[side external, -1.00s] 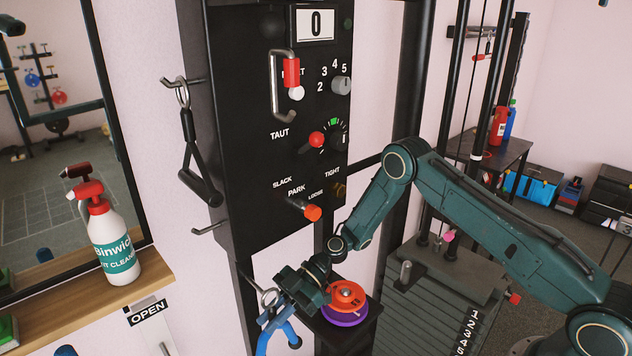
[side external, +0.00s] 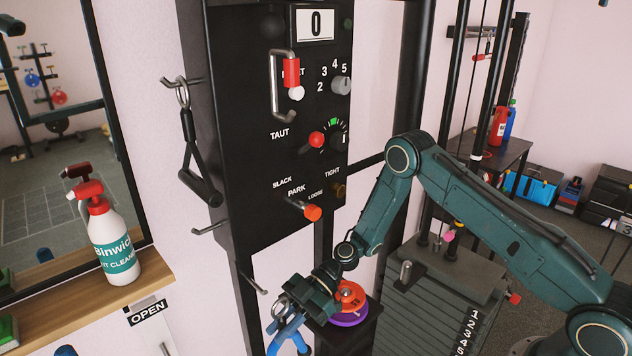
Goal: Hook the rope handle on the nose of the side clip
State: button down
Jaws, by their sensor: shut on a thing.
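A blue rope handle (side external: 288,338) hangs from my gripper (side external: 291,297) low in the picture. My gripper is shut on its top, near a metal ring (side external: 281,305); the fingers hide part of this joint. A bare metal prong (side external: 256,283) on the dark post lies just up and left of the ring, with a gap visible between them. Another bare prong (side external: 208,228) sticks out from the left side of the black panel higher up. I cannot tell which prong is the side clip.
A black handle (side external: 198,170) hangs on the top prong (side external: 172,81). Orange and purple plates (side external: 348,316) sit on a dark shelf right beside my gripper. The black panel (side external: 255,200) with knobs rises above. A spray bottle (side external: 115,245) stands on the wooden ledge at left.

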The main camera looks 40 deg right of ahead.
dwell(0.4)
jog(key=shift+s+f, duration=0.35)
jog(key=shift+s, duration=0.5)
jog(key=shift+s+f, duration=0.3)
jog(key=shift+s, duration=0.5)
jog(key=shift+s+f, duration=0.35)
jog(key=shift+s, duration=0.5)
notch_tip(320, 180, up, 23)
jog(key=w+d+m+t, duration=0.2)
jog(key=m+t, duration=0.1)
jog(key=s+r+m+t, duration=0.1)
jog(key=s+r, duration=0.3)
jog(key=r, duration=0.4)
jog(key=s+r+m+t+h, duration=0.1)
jog(key=s+r+m+t, duration=0.1)
jog(key=r, duration=0.7)
jog(key=shift+s+t+h, duration=0.3)
jog(key=shift+s+t, duration=0.1)
jog(key=shift+s, duration=0.5)
jog(key=shift+w, duration=0.3)
